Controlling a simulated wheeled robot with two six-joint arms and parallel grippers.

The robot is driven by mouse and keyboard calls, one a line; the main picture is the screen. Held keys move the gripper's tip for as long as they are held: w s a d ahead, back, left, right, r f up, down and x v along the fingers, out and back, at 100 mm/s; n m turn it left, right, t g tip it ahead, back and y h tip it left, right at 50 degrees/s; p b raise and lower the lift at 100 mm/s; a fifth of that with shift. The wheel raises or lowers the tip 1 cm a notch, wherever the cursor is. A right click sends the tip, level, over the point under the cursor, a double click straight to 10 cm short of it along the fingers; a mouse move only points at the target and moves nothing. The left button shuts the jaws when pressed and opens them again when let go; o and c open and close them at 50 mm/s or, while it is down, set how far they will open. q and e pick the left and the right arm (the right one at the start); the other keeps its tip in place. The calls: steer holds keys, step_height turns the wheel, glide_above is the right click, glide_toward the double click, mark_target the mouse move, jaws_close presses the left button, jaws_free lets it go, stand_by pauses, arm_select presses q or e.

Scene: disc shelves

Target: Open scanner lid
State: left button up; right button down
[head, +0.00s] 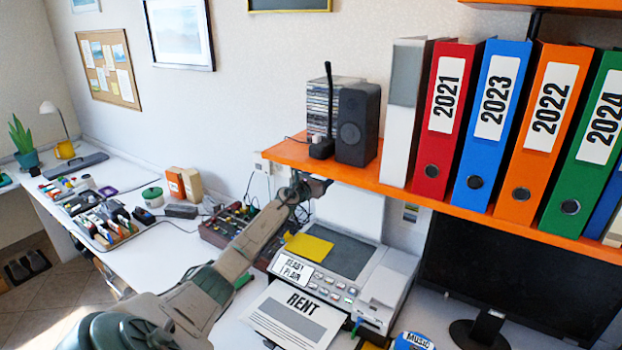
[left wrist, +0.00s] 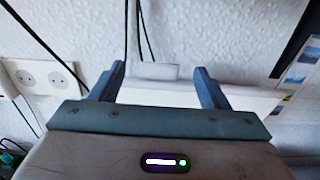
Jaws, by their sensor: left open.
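The scanner (head: 384,272) is a pale grey machine on the desk below the orange shelf. Its dark glass (head: 345,254) is exposed. Its white lid (head: 350,214) appears raised upright behind the glass, with its top near the shelf's underside. My left gripper (head: 318,187) is by the lid's upper left, just under the shelf. In the left wrist view my left gripper (left wrist: 158,80) has its two fingers apart, with a white edge, likely the lid (left wrist: 160,96), across between them. I cannot tell whether they touch it. My right gripper is out of view.
The orange shelf (head: 440,208) overhangs closely, carrying binders, a black speaker (head: 357,124) and CD cases. A yellow piece (head: 308,247) lies at the glass's left. A RENT sheet (head: 290,322) lies in front, a monitor (head: 520,270) stands right.

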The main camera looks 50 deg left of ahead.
arm_select(q)
steer(key=p+v, duration=0.2)
steer(key=v, duration=0.4)
steer(key=shift+p, duration=0.3)
steer(key=shift+s+d, duration=0.1)
steer(key=shift+s, duration=0.05)
